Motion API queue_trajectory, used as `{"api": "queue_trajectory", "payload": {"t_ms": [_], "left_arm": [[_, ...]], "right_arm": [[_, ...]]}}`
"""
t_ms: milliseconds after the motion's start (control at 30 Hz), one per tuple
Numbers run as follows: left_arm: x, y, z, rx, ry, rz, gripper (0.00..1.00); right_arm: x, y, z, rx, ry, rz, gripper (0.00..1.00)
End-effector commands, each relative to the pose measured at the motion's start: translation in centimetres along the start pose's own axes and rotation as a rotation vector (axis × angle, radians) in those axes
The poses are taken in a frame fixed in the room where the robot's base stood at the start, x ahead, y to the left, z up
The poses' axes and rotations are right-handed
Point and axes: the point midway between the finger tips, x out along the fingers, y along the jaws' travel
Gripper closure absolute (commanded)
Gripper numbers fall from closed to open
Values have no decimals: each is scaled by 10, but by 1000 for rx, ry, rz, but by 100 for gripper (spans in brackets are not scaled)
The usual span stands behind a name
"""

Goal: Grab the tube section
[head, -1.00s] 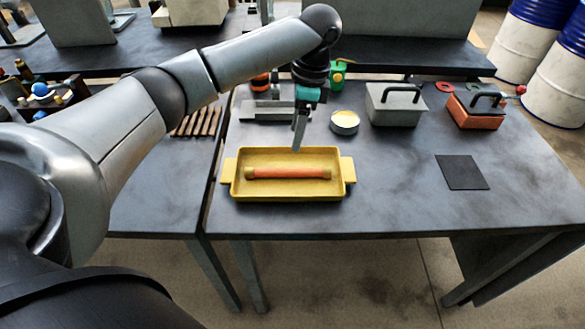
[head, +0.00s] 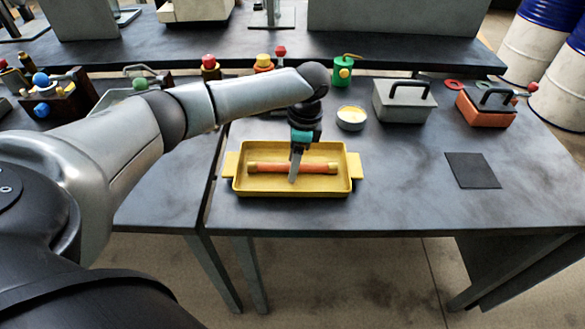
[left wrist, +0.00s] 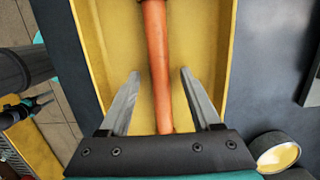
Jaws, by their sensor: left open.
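The tube section (head: 270,168) is an orange-red tube with brassy ends, lying lengthwise in the yellow tray (head: 240,185). In the left wrist view, the tube section (left wrist: 156,60) runs between the two open fingers of my left gripper (left wrist: 160,85), with a gap on each side. The yellow tray (left wrist: 210,50) lies beneath. The fingers hide a short part of the tube in the head view.
A round tin with yellow contents (head: 351,118) stands behind the tray at right. A grey lidded box (head: 404,101), a red box with a black handle (head: 484,108) and a black mat (head: 472,170) lie further right. The table between the tray and mat is clear.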

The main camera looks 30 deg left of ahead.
Motion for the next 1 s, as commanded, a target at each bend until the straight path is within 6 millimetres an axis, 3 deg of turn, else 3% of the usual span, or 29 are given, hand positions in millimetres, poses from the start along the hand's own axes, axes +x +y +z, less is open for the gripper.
{"api": "queue_trajectory", "payload": {"t_ms": [133, 700, 1000], "left_arm": [[0, 0, 0, -1, 0, 0, 38], [-1, 0, 0, -1, 0, 0, 100], [-1, 0, 0, -1, 0, -1, 100]], "right_arm": [[0, 0, 0, 0, 0, 0, 50], [0, 0, 0, 0, 1, 0, 50], [0, 0, 0, 0, 1, 0, 50]]}}
